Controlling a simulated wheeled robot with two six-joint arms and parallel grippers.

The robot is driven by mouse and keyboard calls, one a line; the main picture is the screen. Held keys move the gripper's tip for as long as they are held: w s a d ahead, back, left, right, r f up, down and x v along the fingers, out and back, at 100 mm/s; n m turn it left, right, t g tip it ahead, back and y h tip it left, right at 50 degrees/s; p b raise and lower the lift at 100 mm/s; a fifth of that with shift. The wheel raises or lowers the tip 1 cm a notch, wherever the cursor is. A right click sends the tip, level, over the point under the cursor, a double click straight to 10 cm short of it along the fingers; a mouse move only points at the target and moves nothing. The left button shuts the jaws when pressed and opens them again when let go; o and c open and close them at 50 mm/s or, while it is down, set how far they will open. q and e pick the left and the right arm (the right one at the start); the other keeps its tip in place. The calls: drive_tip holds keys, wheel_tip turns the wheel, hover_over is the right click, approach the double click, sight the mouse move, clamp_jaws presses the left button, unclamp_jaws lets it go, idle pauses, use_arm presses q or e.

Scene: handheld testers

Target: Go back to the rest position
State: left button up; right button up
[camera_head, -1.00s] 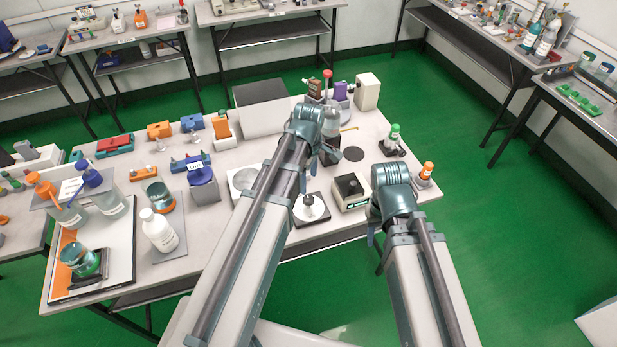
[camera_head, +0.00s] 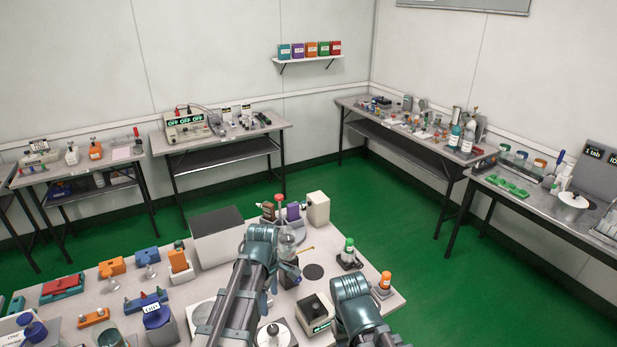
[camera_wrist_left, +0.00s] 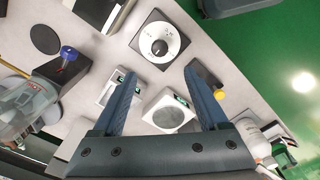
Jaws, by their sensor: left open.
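My left arm reaches over the near table in the head view. Its gripper (camera_head: 282,276) is small there, beside a clear flask (camera_head: 286,243). In the left wrist view the left gripper (camera_wrist_left: 163,85) has its two dark fingers wide apart, with nothing held between them.
Other benches line the walls, including one with a power supply (camera_head: 187,126). A wall shelf (camera_head: 309,58) carries coloured boxes. Green floor (camera_head: 430,265) lies clear at right.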

use_arm(q)
drive_tip(key=s+d+m+y, duration=0.1)
drive_tip(key=s+d+m, duration=0.9)
drive_tip(key=m, duration=0.9)
drive_tip(key=shift+s+d+m, duration=0.15)
drive_tip(key=shift+s+m, duration=0.15)
drive_tip(key=shift+s, duration=1.6)
drive_tip(key=shift+r, duration=0.1)
